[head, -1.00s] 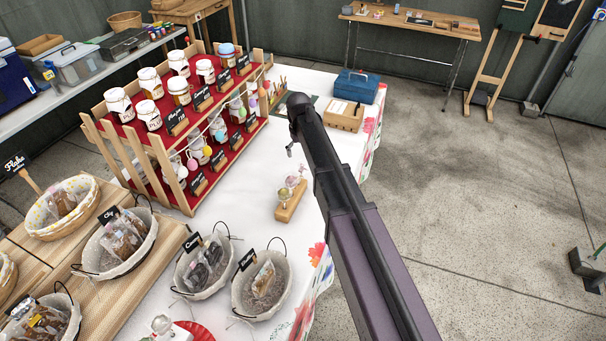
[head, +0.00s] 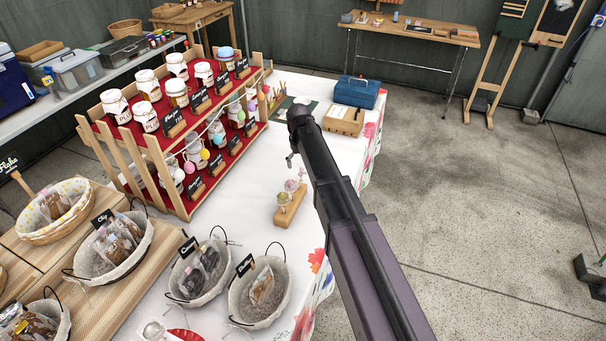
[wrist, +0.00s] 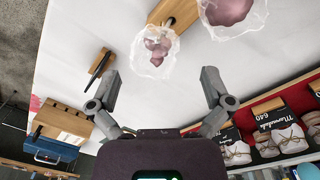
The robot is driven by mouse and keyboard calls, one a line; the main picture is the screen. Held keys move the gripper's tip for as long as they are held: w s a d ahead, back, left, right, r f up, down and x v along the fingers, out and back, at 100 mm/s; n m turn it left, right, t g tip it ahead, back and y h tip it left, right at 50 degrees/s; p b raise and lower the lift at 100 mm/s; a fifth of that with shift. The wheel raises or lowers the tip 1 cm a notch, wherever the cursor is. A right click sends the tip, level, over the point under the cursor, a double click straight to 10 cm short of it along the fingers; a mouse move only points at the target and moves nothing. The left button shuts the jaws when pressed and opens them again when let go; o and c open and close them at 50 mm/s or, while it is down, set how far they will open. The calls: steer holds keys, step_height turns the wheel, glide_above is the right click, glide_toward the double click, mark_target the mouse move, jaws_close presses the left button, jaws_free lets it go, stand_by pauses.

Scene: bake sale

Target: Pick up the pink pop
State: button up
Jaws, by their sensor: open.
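Small pops in clear wrap stand in a light wooden block (head: 290,208) on the white-covered table. A pink pop (head: 291,185) shows near its middle in the head view, with a yellowish one (head: 283,198) in front. In the wrist view, a pinkish wrapped pop (wrist: 158,44) lies ahead of the gap between my fingers, and a larger-looking pinkish one (wrist: 230,12) is at the top edge. My gripper (wrist: 160,88) is open and empty, its fingers apart from both pops. In the head view my arm mostly hides the gripper; a fingertip (head: 290,161) shows just behind the block.
A tiered wooden rack (head: 155,150) of jars stands left of the block. A wooden box (head: 343,120) and blue toolbox (head: 357,92) sit behind. Lined baskets (head: 260,290) of wrapped goods are in front.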

mark_target(303, 173)
steer(key=shift+s+d+f+b, duration=0.1)
steer(key=shift+d+f+b, duration=0.05)
steer(key=shift+f+b, duration=1.15)
steer(key=shift+d+f+b, duration=0.15)
steer(key=shift+f+b, duration=1.1)
steer(key=shift+f, duration=0.05)
steer(key=c, duration=0.8)
